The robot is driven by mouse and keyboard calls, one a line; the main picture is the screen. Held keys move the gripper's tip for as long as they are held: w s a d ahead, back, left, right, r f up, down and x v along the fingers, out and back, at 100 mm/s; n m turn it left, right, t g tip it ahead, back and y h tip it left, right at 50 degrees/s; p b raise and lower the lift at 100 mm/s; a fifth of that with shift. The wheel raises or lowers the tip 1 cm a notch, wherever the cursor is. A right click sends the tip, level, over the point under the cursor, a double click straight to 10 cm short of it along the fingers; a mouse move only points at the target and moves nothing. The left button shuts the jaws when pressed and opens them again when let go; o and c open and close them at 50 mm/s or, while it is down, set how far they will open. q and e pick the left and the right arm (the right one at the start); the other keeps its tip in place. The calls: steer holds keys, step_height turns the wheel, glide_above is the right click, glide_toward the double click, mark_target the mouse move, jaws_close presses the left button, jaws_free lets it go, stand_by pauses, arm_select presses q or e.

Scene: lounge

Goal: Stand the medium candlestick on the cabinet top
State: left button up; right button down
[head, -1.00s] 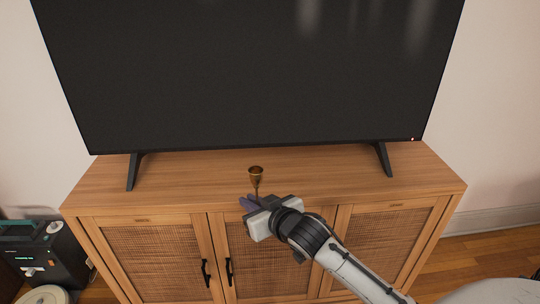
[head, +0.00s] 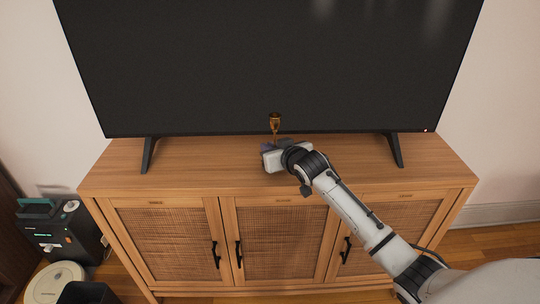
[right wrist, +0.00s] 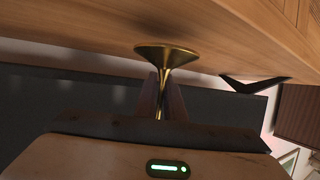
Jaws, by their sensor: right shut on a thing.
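The brass candlestick (head: 275,122) is upright in my right gripper (head: 274,145), its cup end up in front of the TV's lower edge in the head view. In the right wrist view the fingers (right wrist: 160,98) are shut around its thin stem, and its wide flared end (right wrist: 167,54) points toward the wooden surface. The candlestick is over the cabinet top (head: 210,168). My gripper hides its lower part in the head view, so I cannot tell whether it touches the wood. My left gripper is not in view.
A large TV (head: 270,65) stands on the cabinet on two dark feet, the left foot (head: 149,155) and the right foot (head: 395,150). The wood between them is otherwise clear. A dark device (head: 62,232) and a round pale robot vacuum (head: 55,278) are on the floor at left.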

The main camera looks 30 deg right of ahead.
step_height(320, 180, down, 2)
steer(key=shift+f, duration=0.25)
steer(key=c, duration=2.2)
jaws_free()
steer(key=shift+f, duration=0.2)
steer(key=o, duration=0.4)
steer(key=shift+c, duration=0.2)
